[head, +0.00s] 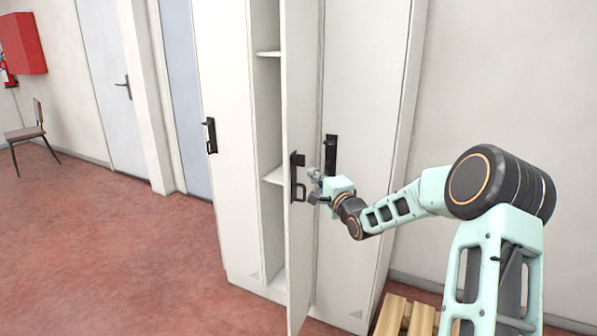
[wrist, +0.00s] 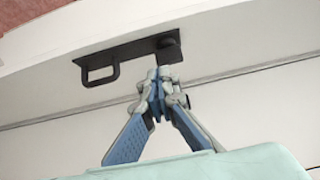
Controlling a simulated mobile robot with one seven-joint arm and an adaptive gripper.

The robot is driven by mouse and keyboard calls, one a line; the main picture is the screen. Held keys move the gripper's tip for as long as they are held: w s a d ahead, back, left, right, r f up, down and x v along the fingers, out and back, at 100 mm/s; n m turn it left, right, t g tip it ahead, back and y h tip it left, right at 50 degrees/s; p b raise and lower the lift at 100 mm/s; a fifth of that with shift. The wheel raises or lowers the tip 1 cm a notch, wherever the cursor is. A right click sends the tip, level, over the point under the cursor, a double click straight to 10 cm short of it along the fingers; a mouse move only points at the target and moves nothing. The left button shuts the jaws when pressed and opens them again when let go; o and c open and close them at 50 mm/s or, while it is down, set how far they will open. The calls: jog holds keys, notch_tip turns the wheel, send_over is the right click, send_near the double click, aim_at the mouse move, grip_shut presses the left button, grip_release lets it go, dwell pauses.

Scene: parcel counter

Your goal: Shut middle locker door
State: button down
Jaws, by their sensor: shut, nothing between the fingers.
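The middle locker door (head: 303,90) is white and stands open, swung outward, with its black handle (head: 297,177) on it. Behind it the middle compartment (head: 268,115) shows shelves. My gripper (head: 315,182) is at the right side of the open door, close to its handle; in the head view I cannot tell whether it touches. In the wrist view my gripper (wrist: 160,75) has its fingertips together and empty, just below the black handle plate (wrist: 125,57) on a white door surface.
The left locker door (head: 225,130) and right locker door (head: 362,130) look shut, each with a black handle. A wooden pallet (head: 405,316) lies on the floor at the lower right. The red floor (head: 110,240) to the left is clear, with a chair (head: 30,132) far back.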

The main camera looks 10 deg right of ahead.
aim_at(293, 165)
jog(key=w+a, duration=0.3)
jog(key=shift+w+a, duration=0.1)
jog(key=shift+w, duration=0.2)
jog(key=shift+w+a, duration=0.3)
jog(key=shift+a, duration=0.15)
jog(key=shift+a, duration=0.15)
